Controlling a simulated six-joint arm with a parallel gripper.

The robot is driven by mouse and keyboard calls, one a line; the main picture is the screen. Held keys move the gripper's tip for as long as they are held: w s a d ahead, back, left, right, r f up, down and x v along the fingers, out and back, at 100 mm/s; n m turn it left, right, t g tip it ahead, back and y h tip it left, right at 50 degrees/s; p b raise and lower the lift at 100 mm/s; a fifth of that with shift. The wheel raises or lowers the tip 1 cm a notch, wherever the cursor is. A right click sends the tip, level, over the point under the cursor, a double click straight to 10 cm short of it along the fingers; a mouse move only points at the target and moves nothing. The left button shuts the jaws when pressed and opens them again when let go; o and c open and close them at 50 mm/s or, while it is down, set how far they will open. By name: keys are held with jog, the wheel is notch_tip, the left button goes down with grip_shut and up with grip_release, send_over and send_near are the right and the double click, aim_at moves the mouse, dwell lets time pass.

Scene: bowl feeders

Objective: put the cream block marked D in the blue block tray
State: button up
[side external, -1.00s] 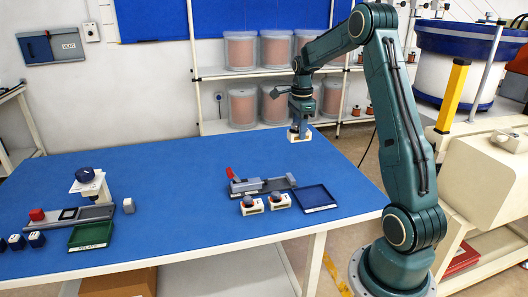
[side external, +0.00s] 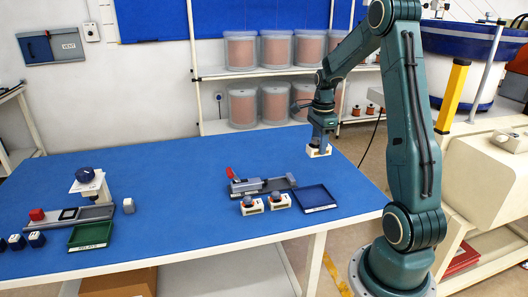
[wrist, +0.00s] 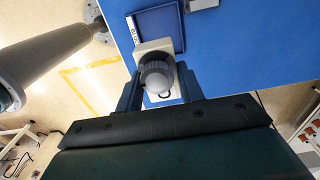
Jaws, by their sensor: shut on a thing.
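My gripper (side external: 320,145) is shut on a cream block with a grey round knob (side external: 318,152), near the table's far right side. In the wrist view the block (wrist: 152,47) shows between the fingers of my gripper (wrist: 158,92), the knob towards the camera. A dark curved mark shows on its near part, but I cannot read it surely. The blue block tray (side external: 330,193) lies near the right table edge, apart from the held block and nearer the side camera. It looks empty. In the wrist view the tray (wrist: 181,40) lies just beyond the block, its white label at the left.

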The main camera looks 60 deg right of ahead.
notch_tip(320, 180, down, 17)
jog(key=shift+f, duration=0.2)
dwell(0.7)
jog(key=shift+f, duration=0.1)
jog(key=o, duration=1.2)
notch_tip(320, 180, up, 12)
jog(key=shift+r, duration=0.1)
jog(key=shift+a, duration=0.1)
dwell(0.6)
